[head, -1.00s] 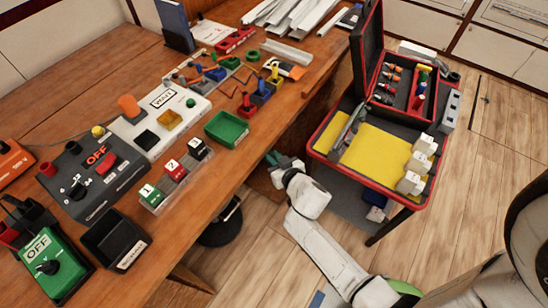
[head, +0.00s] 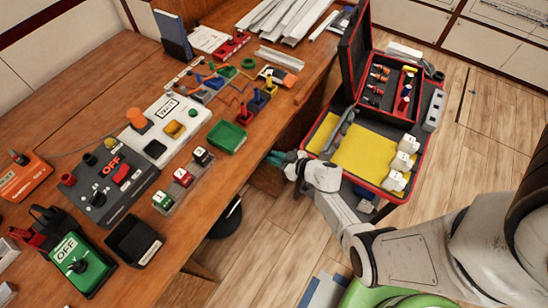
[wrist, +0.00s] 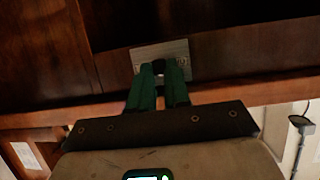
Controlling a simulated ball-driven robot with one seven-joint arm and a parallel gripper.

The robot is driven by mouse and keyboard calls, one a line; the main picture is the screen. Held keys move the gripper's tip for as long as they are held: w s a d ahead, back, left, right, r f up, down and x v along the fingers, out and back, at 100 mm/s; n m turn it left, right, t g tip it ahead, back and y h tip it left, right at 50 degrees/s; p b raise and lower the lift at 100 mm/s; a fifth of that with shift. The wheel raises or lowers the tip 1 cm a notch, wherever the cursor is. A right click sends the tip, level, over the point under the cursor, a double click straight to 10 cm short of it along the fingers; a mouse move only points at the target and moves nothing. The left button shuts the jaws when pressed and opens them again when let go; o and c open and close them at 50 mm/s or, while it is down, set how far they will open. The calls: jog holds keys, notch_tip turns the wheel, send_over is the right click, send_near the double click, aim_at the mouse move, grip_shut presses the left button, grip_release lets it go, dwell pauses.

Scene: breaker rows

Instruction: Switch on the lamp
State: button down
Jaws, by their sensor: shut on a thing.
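I cannot make out a lamp for certain in either view. In the wrist view a small grey metal plate (wrist: 174,48) is fixed to the dark red-brown wood. A small dark knob-like part (wrist: 159,68) shows in front of it. My gripper (wrist: 160,72) has its green fingers on either side of this dark part and is shut on it; the fingertips hide much of it. In the head view my gripper (head: 278,157) is at the right-hand edge of the wooden bench (head: 215,190), beside the green tray, and the plate is hidden.
The bench holds a green tray (head: 227,138), a dark box marked OFF (head: 103,192), a green box marked OFF (head: 83,268) and a white box (head: 160,128). An open red-edged case (head: 375,150) stands right of my gripper.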

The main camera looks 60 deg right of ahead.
jog(key=d+n+y+b, duration=0.1)
jog(key=n+y+b, duration=0.1)
jog(key=d+n+g+y+b, duration=0.1)
jog(key=n+y+b, duration=0.1)
jog(key=b, duration=0.1)
jog(key=w+d+n+y+b, duration=0.1)
jog(key=n+y+b, duration=0.1)
jog(key=y+b, duration=0.1)
jog(key=shift+d+g, duration=0.1)
jog(key=shift+g, duration=0.2)
jog(key=shift+r, duration=0.1)
dwell(0.3)
jog(key=c, duration=1.1)
grip_release()
jog(key=v, duration=1)
jog(key=shift+s+d+r+b, duration=0.15)
jog(key=shift+s+d+b, duration=0.1)
jog(key=shift+s+b, duration=0.05)
